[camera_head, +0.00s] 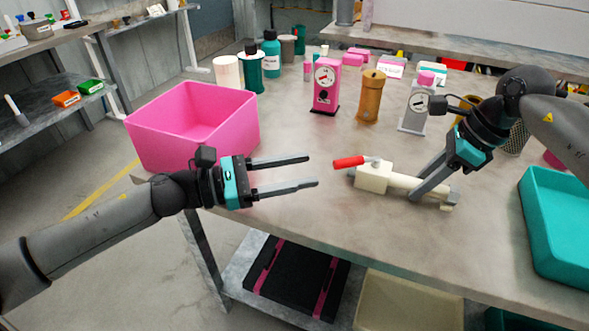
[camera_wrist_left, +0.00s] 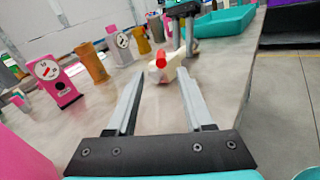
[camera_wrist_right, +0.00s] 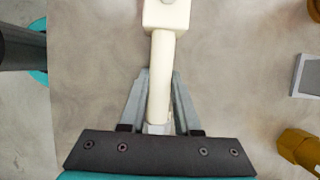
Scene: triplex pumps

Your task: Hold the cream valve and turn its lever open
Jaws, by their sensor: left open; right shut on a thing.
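The cream valve (camera_head: 373,178) lies on the grey table in front of me, its red lever (camera_head: 348,162) pointing left toward my left gripper. My right gripper (camera_head: 416,194) is shut on the valve's pipe, right of the block-shaped body; the right wrist view shows the pipe (camera_wrist_right: 161,75) between its fingers. My left gripper (camera_head: 314,171) is open and empty, a short way left of the lever and apart from it. In the left wrist view the red lever (camera_wrist_left: 161,58) and the cream body (camera_wrist_left: 168,72) show ahead, beyond and between the open fingers.
A pink bin (camera_head: 190,125) stands at the left table edge behind my left gripper. A teal tray (camera_head: 556,228) is at the right. A pink gauge block (camera_head: 326,86), a brown cylinder (camera_head: 370,97) and a grey gauge block (camera_head: 415,105) stand behind the valve. The table around the lever is clear.

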